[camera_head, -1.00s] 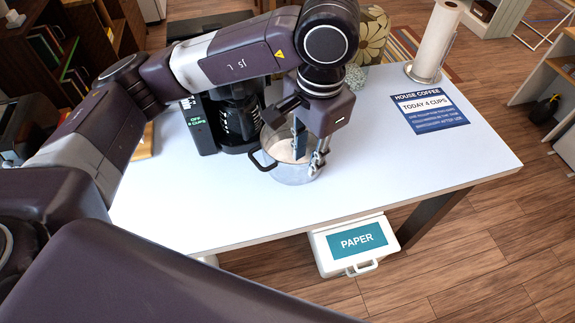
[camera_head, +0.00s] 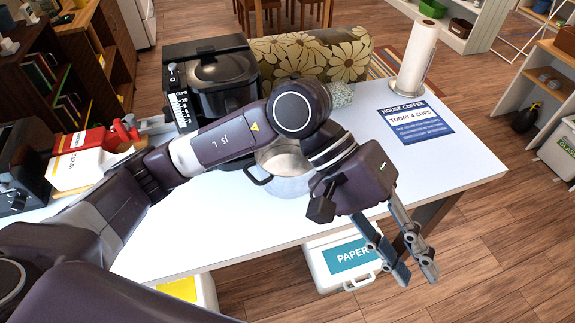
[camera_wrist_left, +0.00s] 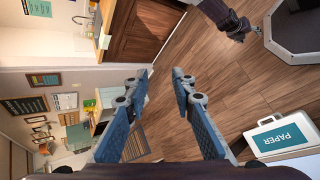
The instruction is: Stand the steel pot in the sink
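The steel pot (camera_head: 292,184) stands upright on the white table, with a dark handle at its left. My left forearm crosses in front of it and hides part of it. My left gripper (camera_head: 418,279) is off to the right of the pot, past the table's front edge, and points down. In the left wrist view its fingers (camera_wrist_left: 160,76) are apart with nothing between them. What looks like my right gripper (camera_wrist_left: 238,30) shows small there; its fingers are unclear.
A black coffee maker (camera_head: 215,78) stands behind the pot. A paper towel roll (camera_head: 416,55) and a blue-white sign (camera_head: 416,122) are at the table's right. A white PAPER bin (camera_head: 325,272) is below the front edge. Wooden floor (camera_head: 480,270) is open to the right.

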